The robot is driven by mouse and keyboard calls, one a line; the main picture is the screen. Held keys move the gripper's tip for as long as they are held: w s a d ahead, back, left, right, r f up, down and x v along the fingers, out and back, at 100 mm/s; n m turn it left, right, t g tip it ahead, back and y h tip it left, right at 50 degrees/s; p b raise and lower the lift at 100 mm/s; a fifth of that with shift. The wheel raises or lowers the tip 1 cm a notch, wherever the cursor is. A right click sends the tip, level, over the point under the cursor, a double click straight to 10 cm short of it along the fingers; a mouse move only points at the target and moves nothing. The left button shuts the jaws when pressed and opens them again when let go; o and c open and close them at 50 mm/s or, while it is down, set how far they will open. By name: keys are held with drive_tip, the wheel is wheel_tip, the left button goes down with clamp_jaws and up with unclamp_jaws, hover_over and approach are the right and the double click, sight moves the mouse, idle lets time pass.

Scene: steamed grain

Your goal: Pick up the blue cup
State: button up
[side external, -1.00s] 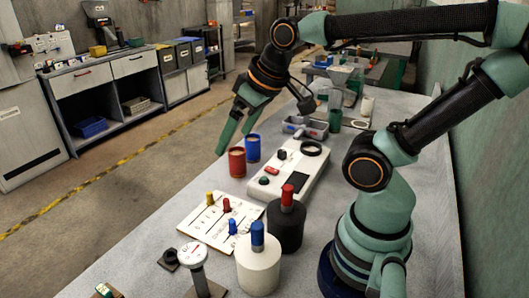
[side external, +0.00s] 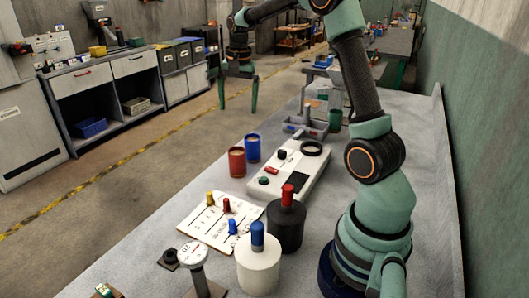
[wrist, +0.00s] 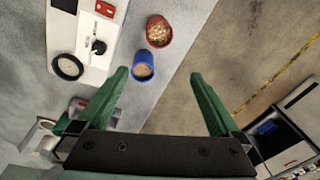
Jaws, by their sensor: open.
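The blue cup (side external: 253,149) stands upright on the grey table near its left edge, just behind a red cup (side external: 237,163). In the wrist view the blue cup (wrist: 143,57) holds something tan and appears beside the left fingertip. My gripper (side external: 238,108) is open and empty, fingers pointing down, higher than the cups in the side view. In the wrist view its green fingers (wrist: 158,73) are spread wide, with the blue cup seen toward the left finger and apart from it.
A white device (side external: 290,172) with a dial and buttons stands right of the cups. A grey tray (side external: 306,130) lies behind. A white board (side external: 222,222) with coloured pegs, a white jar (side external: 258,268) and a black jar (side external: 286,228) stand nearer. The table's left edge is close to the cups.

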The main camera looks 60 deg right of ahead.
sight(253, 145)
drive_tip(key=d+f+m+g, duration=0.1)
drive_tip(key=d+f+m, duration=0.3)
drive_tip(key=d+f, duration=0.35)
drive_tip(key=shift+y, duration=0.3)
wheel_tip(253, 145, down, 11)
drive_tip(key=shift+w+d, duration=0.1)
drive_tip(key=c, duration=1.4)
